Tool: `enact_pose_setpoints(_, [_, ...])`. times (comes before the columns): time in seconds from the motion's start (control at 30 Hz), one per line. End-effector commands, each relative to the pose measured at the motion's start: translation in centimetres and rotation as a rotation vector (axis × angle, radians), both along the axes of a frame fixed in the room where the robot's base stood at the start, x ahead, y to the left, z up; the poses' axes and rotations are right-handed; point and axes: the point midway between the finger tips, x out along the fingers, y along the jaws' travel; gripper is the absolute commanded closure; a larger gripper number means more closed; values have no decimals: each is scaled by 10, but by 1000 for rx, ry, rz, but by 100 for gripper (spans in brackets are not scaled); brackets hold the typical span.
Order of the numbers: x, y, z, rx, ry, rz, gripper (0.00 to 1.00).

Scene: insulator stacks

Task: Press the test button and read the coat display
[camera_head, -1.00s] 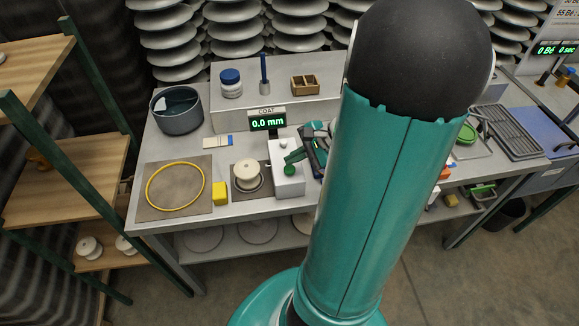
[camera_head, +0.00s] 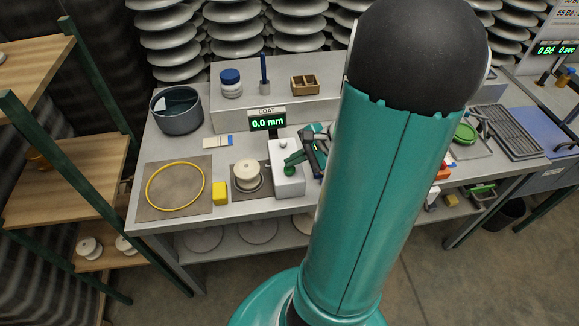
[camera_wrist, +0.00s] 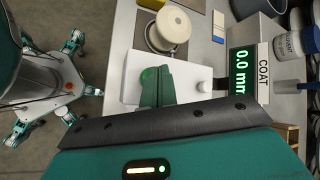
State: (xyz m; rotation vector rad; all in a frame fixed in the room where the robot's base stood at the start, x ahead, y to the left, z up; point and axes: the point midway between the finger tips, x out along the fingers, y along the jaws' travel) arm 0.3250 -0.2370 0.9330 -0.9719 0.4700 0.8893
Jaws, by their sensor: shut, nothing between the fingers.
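The coat display (camera_head: 267,122) shows green digits reading 0.0 mm; it also shows in the wrist view (camera_wrist: 242,72). A small white knob (camera_wrist: 204,87) sits on the box nearer the display.
A white spool (camera_head: 246,175) stands on a dark plate left of the box, with a yellow block (camera_head: 219,193) beside it. A yellow ring (camera_head: 175,186) lies on a mat further left. A grey pot (camera_head: 177,110) stands behind. My arm hides the bench's middle right.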

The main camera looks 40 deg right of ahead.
Motion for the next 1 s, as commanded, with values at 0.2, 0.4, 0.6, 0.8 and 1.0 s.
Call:
enact_pose_setpoints(0.2, [0,0,0,1,0,1,100])
enact_pose_setpoints(0.4, [0,0,-1,1,0,0,100])
enact_pose_setpoints(0.6, [0,0,-4,1,0,0,100])
enact_pose_setpoints(0.8, [0,0,-6,2,0,0,100])
enact_pose_setpoints(1.0, [0,0,-8,2,0,0,100])
